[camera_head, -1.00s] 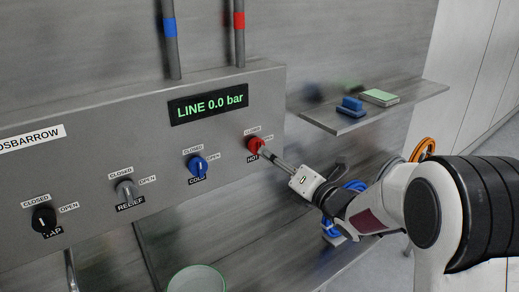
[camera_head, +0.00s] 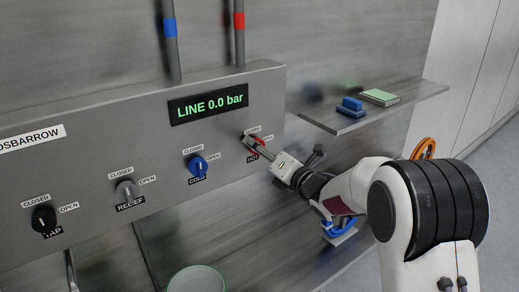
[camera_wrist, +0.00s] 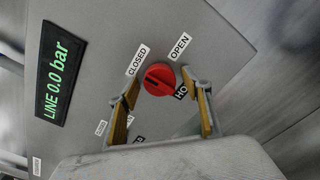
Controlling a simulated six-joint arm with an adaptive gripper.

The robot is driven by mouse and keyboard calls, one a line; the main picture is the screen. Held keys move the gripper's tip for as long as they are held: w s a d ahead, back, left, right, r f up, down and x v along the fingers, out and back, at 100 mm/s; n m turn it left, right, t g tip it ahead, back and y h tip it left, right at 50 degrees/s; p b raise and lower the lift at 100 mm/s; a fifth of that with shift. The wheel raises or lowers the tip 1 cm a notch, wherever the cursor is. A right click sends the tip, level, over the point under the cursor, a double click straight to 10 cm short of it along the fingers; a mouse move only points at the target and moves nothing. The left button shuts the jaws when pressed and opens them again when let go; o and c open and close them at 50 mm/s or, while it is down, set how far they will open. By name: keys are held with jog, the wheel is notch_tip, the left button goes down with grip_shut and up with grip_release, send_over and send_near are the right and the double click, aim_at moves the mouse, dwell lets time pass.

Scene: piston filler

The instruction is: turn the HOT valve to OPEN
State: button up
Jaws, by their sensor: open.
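The HOT valve is a red round knob (camera_head: 259,146) at the right end of the grey panel, partly hidden by my gripper. The red knob (camera_wrist: 159,79) shows whole in the wrist view, with a short dark mark on the left part of its face, on the side of the CLOSED label (camera_wrist: 138,61). The OPEN label (camera_wrist: 180,46) is above right of it. My gripper (camera_wrist: 160,88) is open, with one finger on each side of the knob; I cannot tell whether either touches it. In the head view my gripper (camera_head: 254,145) is at the knob.
The display (camera_head: 208,104) reads LINE 0.0 bar. The blue COLD knob (camera_head: 196,165), grey RELIEF knob (camera_head: 126,190) and black TAP knob (camera_head: 44,218) sit to the left. A shelf (camera_head: 345,125) with a blue block (camera_head: 350,106) juts out at the right.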

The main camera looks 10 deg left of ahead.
jog(key=c, duration=1.1)
jog(key=shift+c, duration=0.2)
jog(key=shift+o, duration=0.2)
jog(key=shift+m, duration=0.4)
jog(key=shift+r+m, duration=0.15)
jog(key=shift+m, duration=8.45)
